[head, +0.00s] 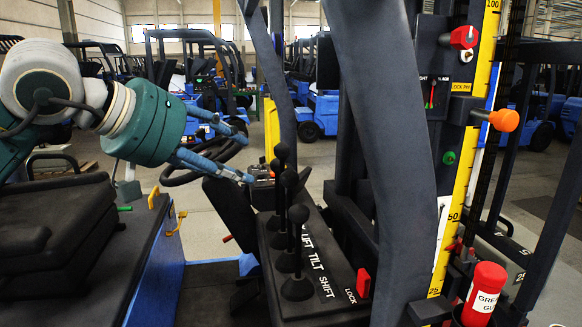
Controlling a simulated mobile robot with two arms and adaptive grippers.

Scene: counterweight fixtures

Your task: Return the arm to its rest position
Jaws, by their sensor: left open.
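My left arm (60,90), teal and white, comes in from the left edge over the black seat. My left gripper (243,155) has blue fingers spread apart, one above the other, pointing right. It is open, and I see nothing held between the fingers. The fingers overlap the black steering wheel (180,180) in the picture; I cannot tell whether they touch it. The fingertips are left of the lever knobs. My right gripper is not in view.
Black levers (291,245) stand on a console (325,290) marked LIFT, TILT, SHIFT, with a red LOCK tab (363,283). A dark post (385,130) rises beside it. A yellow scale (470,130), orange knob (505,120) and red grease canister (484,293) are at right. Blue forklifts stand behind.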

